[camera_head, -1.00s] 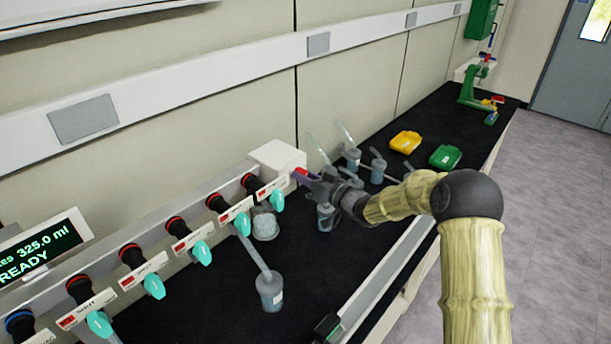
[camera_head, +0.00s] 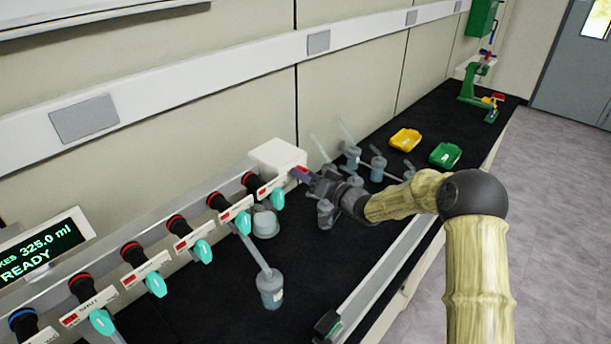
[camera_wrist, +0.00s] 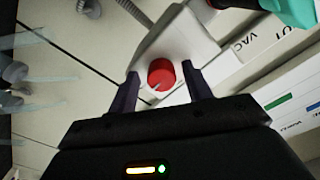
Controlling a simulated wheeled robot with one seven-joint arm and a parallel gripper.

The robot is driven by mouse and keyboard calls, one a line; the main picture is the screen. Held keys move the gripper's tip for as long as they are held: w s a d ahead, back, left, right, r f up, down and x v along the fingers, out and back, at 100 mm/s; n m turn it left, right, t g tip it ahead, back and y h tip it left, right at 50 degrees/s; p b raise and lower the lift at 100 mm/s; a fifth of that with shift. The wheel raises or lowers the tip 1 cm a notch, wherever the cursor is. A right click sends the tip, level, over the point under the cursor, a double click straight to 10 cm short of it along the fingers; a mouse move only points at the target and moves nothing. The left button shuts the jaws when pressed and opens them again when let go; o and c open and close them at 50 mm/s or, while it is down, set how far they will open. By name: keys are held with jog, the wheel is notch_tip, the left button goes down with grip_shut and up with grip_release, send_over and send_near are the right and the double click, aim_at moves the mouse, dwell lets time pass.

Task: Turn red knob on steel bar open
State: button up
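The red knob (camera_wrist: 161,74) sits on a pale steel fitting at the end of the bar. In the wrist view it lies between the two fingertips of my gripper (camera_wrist: 160,84), with a narrow gap visible on each side. My gripper is open around the knob and holds nothing. In the head view my gripper (camera_head: 303,176) is at the white end block (camera_head: 277,158) of the bar. There the knob is mostly hidden by the fingers.
The bar carries several black-and-red ports with teal valve handles (camera_head: 203,251). A flask (camera_head: 270,290) hangs from one port. More flasks (camera_head: 378,168) stand beyond my gripper. A yellow tray (camera_head: 405,140) and a green tray (camera_head: 445,155) lie farther back on the black bench.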

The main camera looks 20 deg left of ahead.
dwell(0.3)
jog(key=b+v, duration=0.5)
jog(key=v, duration=1.2)
jog(key=shift+d+b, duration=0.2)
jog(key=shift+b, duration=0.2)
jog(key=s+d+f+m+t+h, duration=0.1)
jog(key=s+d+f+m+h, duration=0.15)
jog(key=d+h, duration=0.55)
jog(key=s+d+f+m+h, duration=0.2)
jog(key=s+d+f+h, duration=0.15)
jog(key=d+h, duration=0.4)
jog(key=s+d+f+m+g, duration=0.1)
jog(key=s+d, duration=0.3)
jog(key=s, duration=0.4)
jog(key=s+d+f+m+g+h, duration=0.1)
jog(key=s+d+g, duration=0.2)
jog(key=s, duration=0.6)
jog(key=shift+d+g, duration=0.35)
jog(key=shift+g, duration=0.35)
